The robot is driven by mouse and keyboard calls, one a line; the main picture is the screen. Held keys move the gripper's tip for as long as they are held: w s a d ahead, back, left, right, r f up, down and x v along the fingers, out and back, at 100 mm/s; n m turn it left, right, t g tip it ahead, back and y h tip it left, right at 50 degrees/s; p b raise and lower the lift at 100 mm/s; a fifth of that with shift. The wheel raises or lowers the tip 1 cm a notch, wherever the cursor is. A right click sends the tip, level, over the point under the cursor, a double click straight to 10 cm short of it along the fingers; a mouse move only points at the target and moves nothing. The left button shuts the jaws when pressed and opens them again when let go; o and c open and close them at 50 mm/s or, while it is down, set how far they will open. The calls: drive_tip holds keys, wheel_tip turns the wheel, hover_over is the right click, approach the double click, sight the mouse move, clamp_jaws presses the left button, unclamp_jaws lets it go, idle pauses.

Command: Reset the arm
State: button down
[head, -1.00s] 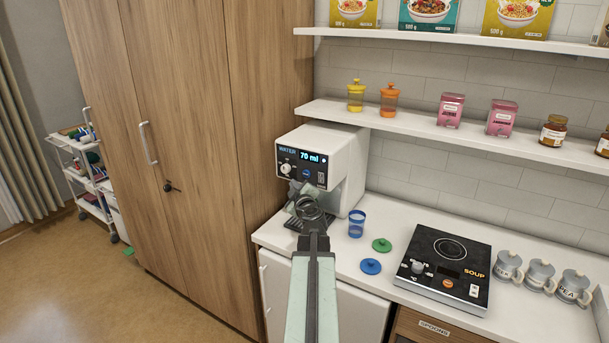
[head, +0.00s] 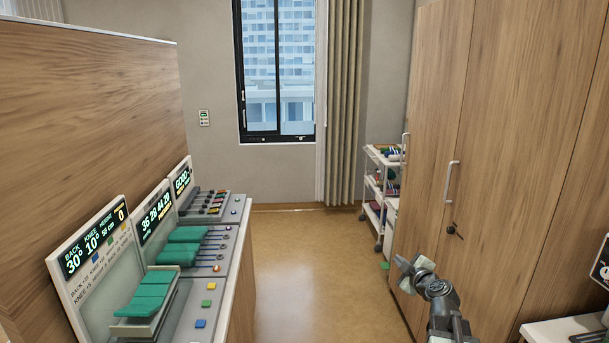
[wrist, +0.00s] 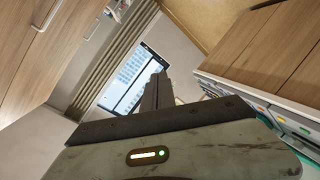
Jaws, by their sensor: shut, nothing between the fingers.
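My gripper (head: 414,264) shows at the lower right of the head view, in front of the wooden wardrobe (head: 470,110). It is shut and empty, raised over the floor and apart from the furniture. In the wrist view my gripper (wrist: 157,85) points towards the window (wrist: 130,75), and its fingers are together. The wrist view is strongly tilted.
A bed control console (head: 215,290) with displays and green pads stands at the left. A white trolley (head: 373,190) stands by the curtain at the back. The floor (head: 300,260) between is clear. A white counter edge (head: 570,322) shows at the lower right.

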drive_tip(key=s+a+f+g+y, duration=0.1)
drive_tip(key=s+a+f+g, duration=0.25)
drive_tip(key=a, duration=0.55)
drive_tip(key=s+a+f+g+y, duration=0.15)
drive_tip(key=a+f, duration=0.25)
drive_tip(key=a, duration=0.5)
drive_tip(key=s+a+f+g+y, duration=0.1)
drive_tip(key=s+a+f+g, duration=0.25)
drive_tip(key=a, duration=0.55)
drive_tip(key=s+d+f+m+g+h, duration=0.2)
drive_tip(key=s+d+f+m+g, duration=0.1)
drive_tip(key=s+m, duration=0.2)
drive_tip(key=s+d+f+m+g+h, duration=0.2)
drive_tip(key=s+d+f+m+g, duration=0.1)
drive_tip(key=s+m, duration=0.3)
drive_tip(key=shift+s+d+f, duration=0.25)
drive_tip(key=shift+s+d, duration=0.3)
drive_tip(key=shift+s, duration=0.6)
